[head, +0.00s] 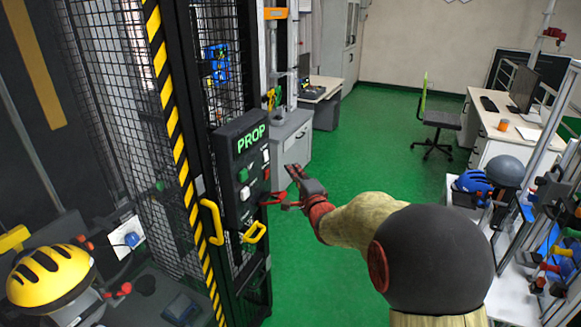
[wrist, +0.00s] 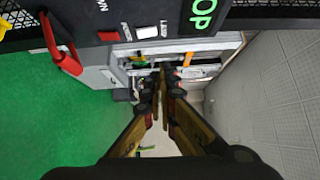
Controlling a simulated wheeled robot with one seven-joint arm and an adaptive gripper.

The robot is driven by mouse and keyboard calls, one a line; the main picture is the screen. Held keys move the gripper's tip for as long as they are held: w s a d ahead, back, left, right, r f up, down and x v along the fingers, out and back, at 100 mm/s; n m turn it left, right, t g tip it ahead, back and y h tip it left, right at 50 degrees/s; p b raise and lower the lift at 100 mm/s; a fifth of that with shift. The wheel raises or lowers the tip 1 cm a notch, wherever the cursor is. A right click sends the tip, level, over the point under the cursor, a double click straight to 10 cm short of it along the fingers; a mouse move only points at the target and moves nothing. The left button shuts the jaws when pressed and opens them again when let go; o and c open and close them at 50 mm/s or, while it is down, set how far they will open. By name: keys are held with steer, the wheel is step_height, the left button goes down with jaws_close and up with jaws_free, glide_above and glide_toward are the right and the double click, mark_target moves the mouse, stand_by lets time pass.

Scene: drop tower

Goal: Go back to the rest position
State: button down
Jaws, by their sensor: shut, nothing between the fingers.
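My gripper (head: 295,173) is in the middle of the head view, just right of the black control panel (head: 240,165) with green lit letters. Its fingers look shut and empty. In the wrist view the fingers of my gripper (wrist: 159,80) run close together at the centre, with nothing seen between them. The panel's green letters (wrist: 202,14) show at the top of the wrist view. A red lever (wrist: 62,50) shows at the upper left there, and the red lever (head: 273,199) sits low on the panel's right side in the head view, close to my gripper.
The black mesh cage (head: 100,90) with a yellow-striped post and yellow handle (head: 212,222) stands at left. A yellow helmet (head: 52,275) is at lower left. A rack with helmets (head: 507,171) stands at right. Green floor (head: 375,130) is open beyond, towards a chair (head: 437,120) and desk.

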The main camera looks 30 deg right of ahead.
stand_by(0.6)
steer(key=s+d+f+n+g+h, duration=0.1)
steer(key=s+f+n+g, duration=0.15)
steer(key=f, duration=0.35)
steer(key=s+d+f+n+g, duration=0.1)
steer(key=f+n+g, duration=0.2)
steer(key=f, duration=0.3)
steer(key=s+a+f+n+g, duration=0.1)
steer(key=s+f+n+g, duration=0.1)
steer(key=s, duration=0.4)
steer(key=s+a+f+n+g, duration=0.2)
steer(key=s+n+g, duration=0.1)
steer(key=s, duration=0.3)
steer(key=s+a+r+n+g+y, duration=0.1)
steer(key=s+a+r+n, duration=0.1)
steer(key=s+a, duration=0.35)
steer(key=s+a+r+n+g+y, duration=0.1)
steer(key=s+a+r+n+g, duration=0.15)
steer(key=s, duration=0.65)
steer(key=s+a+r+n+g, duration=0.1)
steer(key=s+a+n, duration=0.2)
steer(key=s+a, duration=0.3)
steer(key=s+a+r+n+t+y, duration=0.1)
steer(key=s+a+r+t, duration=0.1)
steer(key=s+a+r, duration=0.2)
step_height(320, 180, up, 2)
steer(key=shift+s+a+r+n, duration=0.15)
steer(key=shift+s+r+n, duration=0.2)
steer(key=shift+s, duration=0.4)
